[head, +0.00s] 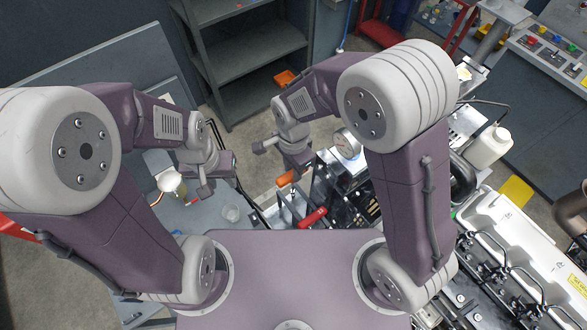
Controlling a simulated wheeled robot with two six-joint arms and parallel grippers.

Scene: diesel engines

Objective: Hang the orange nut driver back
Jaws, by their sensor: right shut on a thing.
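An orange handle (287,178), which looks like that of the orange nut driver, shows just below my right gripper (289,159). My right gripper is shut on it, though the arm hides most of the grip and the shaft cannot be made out. A red-handled tool (312,218) lies in or on a dark rack (325,195) close to the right gripper. My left gripper (217,177) is over the grey table at the left, with its fingers apart and nothing seen between them. The hanging place of the nut driver cannot be told here.
A grey table (205,222) at the left holds a clear cup (231,213) and a pale container (169,181). A round gauge (347,143) stands beside the rack. An engine (510,235) and a white bottle (489,147) are at the right. Grey shelves (250,65) stand at the back.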

